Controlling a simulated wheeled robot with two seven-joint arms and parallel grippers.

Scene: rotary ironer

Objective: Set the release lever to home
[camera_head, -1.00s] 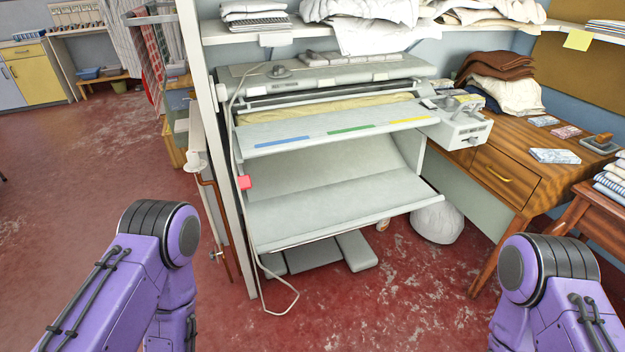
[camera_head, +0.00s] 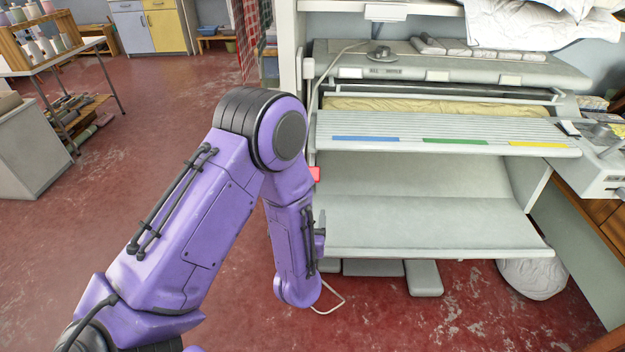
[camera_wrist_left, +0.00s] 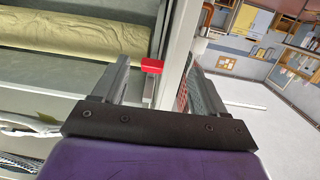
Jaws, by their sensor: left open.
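The rotary ironer (camera_head: 420,135) stands at the right of the head view. A red block, which looks like the release lever's handle (camera_head: 314,174), shows at its left side, just beyond my left arm. In the left wrist view the red handle (camera_wrist_left: 152,66) sits on a short grey stem beside a pale upright post. My left gripper (camera_wrist_left: 158,64) is open and empty, and the handle appears between its two fingers, nearer the left one. I cannot tell the remaining distance or any contact. In the head view the gripper is mostly hidden by my forearm. My right gripper is out of view.
A pale shelf post (camera_head: 290,55) rises close to the ironer's left side. A loose cable hangs down there to the red floor (camera_head: 420,325). The ironer's lower tray (camera_head: 420,225) juts out to the right of my forearm. Open floor lies to the left.

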